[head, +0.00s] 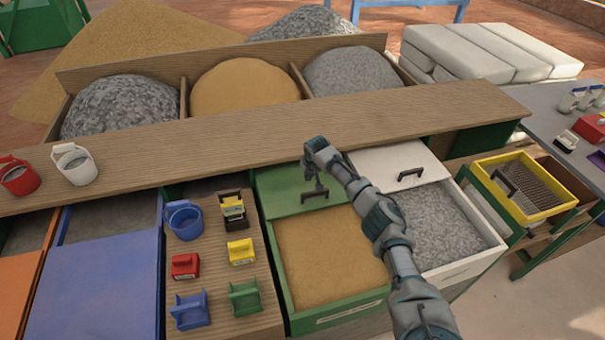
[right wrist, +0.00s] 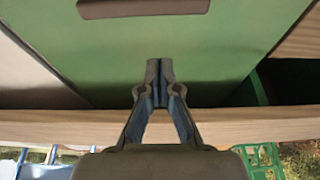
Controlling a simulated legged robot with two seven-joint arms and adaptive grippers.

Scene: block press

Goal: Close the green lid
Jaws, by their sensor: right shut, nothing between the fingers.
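The green lid (head: 280,186) covers only the back part of a green-framed bin, and tan sand (head: 325,250) shows open in front of it. Its dark handle (head: 314,196) sits near its front edge; the handle also shows at the top of the right wrist view (right wrist: 143,8). My right gripper (head: 322,186) is shut and empty, over the lid on the shelf side of the handle. In the right wrist view its fingertips (right wrist: 159,84) point at the green surface, apart from the handle. I cannot tell whether they touch the lid. My left gripper is not in view.
A wooden shelf (head: 230,143) runs behind the lid. A white lid (head: 388,160) over a gravel bin is to the right. A wooden board (head: 215,285) with small colored blocks and a blue bucket (head: 184,220) is to the left. A blue lid (head: 95,290) lies further left.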

